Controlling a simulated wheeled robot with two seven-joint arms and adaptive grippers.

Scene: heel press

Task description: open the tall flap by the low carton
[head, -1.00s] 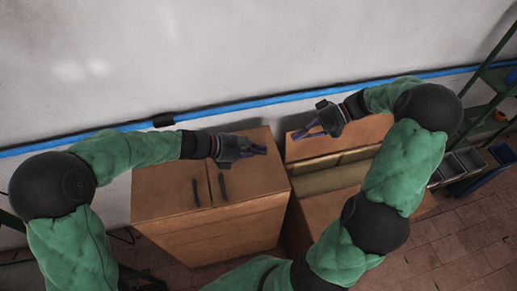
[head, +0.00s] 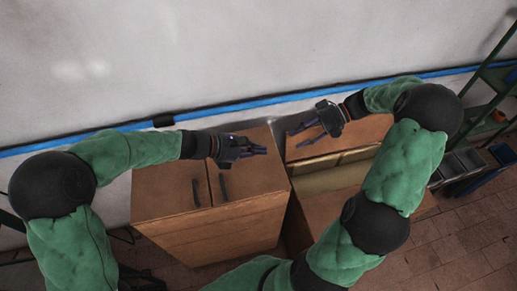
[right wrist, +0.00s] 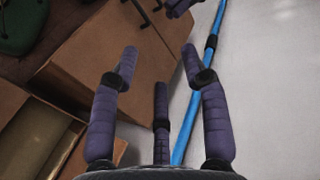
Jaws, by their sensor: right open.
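The tall carton (head: 215,238) stands at left centre, its top closed by two flaps, each with a dark strap-like handle. Its right flap (head: 245,172) lies on the side by the low carton (head: 325,208); the left flap (head: 165,195) is beside it. The low carton, to the right, is open on top. My left gripper (head: 262,151) is over the back of the right flap; its jaw opening is unclear. My right gripper (head: 298,136) is open and empty above the low carton's back edge. Its spread fingers (right wrist: 158,62) show in the right wrist view.
A white wall with a blue pipe (head: 240,106) runs close behind the cartons. A green shelf rack (head: 490,75) and grey bins (head: 465,162) stand at right. Brick floor (head: 450,235) is free in front at right.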

